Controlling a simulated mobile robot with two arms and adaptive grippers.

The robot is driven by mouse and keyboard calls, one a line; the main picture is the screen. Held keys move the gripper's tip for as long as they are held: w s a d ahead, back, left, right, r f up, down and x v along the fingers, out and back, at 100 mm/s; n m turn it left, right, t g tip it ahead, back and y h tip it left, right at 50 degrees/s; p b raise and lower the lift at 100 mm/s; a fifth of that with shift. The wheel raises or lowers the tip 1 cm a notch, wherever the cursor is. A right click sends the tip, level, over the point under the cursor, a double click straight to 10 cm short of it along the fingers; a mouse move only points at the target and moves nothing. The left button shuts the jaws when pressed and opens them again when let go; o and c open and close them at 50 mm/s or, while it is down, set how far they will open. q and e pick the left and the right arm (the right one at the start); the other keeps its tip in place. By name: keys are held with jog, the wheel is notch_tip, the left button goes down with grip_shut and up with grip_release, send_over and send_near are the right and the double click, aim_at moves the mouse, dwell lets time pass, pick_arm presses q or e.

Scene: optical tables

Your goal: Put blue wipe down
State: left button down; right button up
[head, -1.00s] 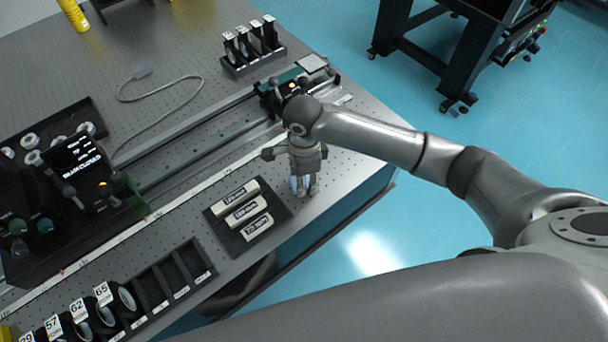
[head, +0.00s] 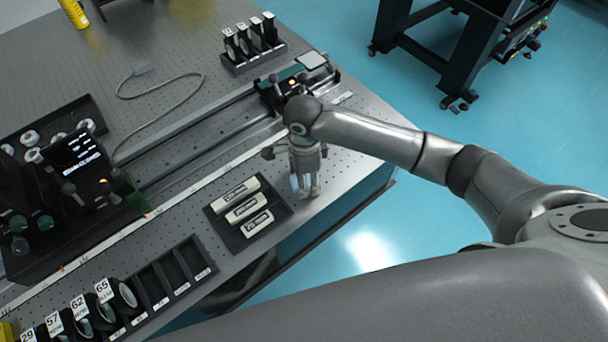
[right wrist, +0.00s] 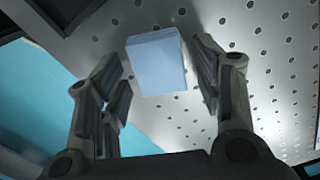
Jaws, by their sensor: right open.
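The blue wipe (right wrist: 157,65) is a small pale blue block-like pad in the right wrist view. It lies between the two spread fingers of my right gripper (right wrist: 160,90), with a visible gap on each side. In the head view the right gripper (head: 306,190) points down at the optical table near its front edge, right of the tray of pale cylinders. Only a small blue patch of the wipe (head: 294,183) shows there beside the fingers. I cannot tell exactly how the wipe's underside meets the table. My left gripper is not in view.
A black tray (head: 286,218) with three labelled pale cylinders sits just left of the right gripper. A rail with a stage (head: 270,96) is behind it. A lens rack (head: 197,292) stands at the front left. The table edge drops to a blue floor (head: 370,250).

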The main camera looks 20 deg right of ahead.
notch_tip(320, 180, up, 12)
jog(key=b, duration=0.2)
jog(key=shift+b, duration=0.35)
jog(key=shift+a+r, duration=0.1)
